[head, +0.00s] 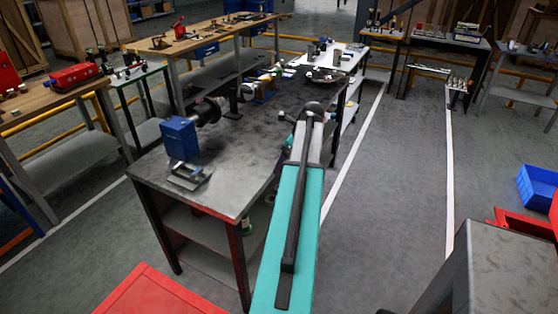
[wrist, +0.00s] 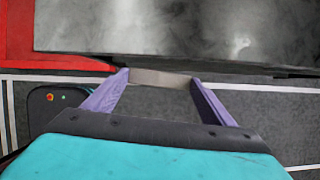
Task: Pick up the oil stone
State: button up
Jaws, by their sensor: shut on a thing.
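My gripper (wrist: 160,80) shows in the wrist view, with its two purple fingers on either side of a flat, grey-brown bar, which I take to be the oil stone (wrist: 160,78). The stone spans the gap between the fingertips and touches both. Its far side is hidden from this view. In the head view my teal arm reaches out along the right side of the dark workbench (head: 235,195), and the gripper and stone cannot be made out there.
A blue machine part (head: 180,138) stands on the workbench's near left. A grey, worn metal surface (wrist: 200,30) lies beyond the fingers in the wrist view. A blue crate (head: 538,188) is at the far right. The floor (head: 400,180) right of the bench is largely clear.

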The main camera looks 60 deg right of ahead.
jog(key=shift+s, duration=0.3)
